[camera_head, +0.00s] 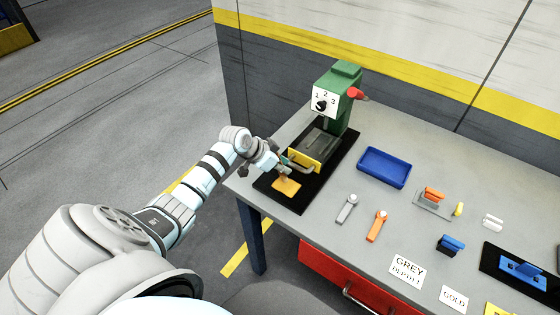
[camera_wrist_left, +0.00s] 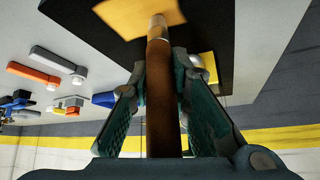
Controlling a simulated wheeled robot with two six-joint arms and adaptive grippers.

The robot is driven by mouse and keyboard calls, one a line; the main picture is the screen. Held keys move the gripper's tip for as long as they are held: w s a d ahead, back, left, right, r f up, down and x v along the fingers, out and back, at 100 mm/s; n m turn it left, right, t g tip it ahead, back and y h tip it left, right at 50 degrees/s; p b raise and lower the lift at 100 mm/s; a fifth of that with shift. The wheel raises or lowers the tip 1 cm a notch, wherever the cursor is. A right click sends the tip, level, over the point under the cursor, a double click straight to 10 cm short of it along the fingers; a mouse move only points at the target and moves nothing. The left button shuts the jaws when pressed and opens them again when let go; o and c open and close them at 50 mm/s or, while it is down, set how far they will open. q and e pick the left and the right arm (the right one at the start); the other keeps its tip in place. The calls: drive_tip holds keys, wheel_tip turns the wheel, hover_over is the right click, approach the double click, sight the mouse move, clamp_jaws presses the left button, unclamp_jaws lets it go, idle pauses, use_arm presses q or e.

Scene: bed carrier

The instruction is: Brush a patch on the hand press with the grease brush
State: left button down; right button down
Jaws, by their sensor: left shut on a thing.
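The green hand press (camera_head: 345,88) stands at the back of the bench on a black base (camera_head: 318,188), with a 1-2-3 dial and a red knob. A flat yellow patch (camera_head: 287,187) lies at the front of the base; it also shows in the left wrist view (camera_wrist_left: 125,14). My left gripper (camera_head: 281,163) is shut on the grease brush (camera_wrist_left: 160,95), whose brown handle runs between its fingers. The brush tip overlaps the yellow patch in the wrist view; I cannot tell whether it touches. My right gripper is out of view.
A blue tray (camera_head: 384,167) lies right of the base. A grey-handled tool (camera_head: 347,208) and an orange-handled tool (camera_head: 376,226) lie in front of it. Blue and orange pieces and label cards lie further right. A wall stands behind the bench.

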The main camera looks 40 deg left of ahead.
use_arm(q)
drive_tip(key=shift+d, duration=0.55)
drive_tip(key=shift+d, duration=0.15)
drive_tip(key=shift+d, duration=0.85)
drive_tip(key=shift+d, duration=0.15)
drive_tip(key=shift+d, duration=0.8)
drive_tip(key=shift+a, duration=0.1)
drive_tip(key=shift+a, duration=0.9)
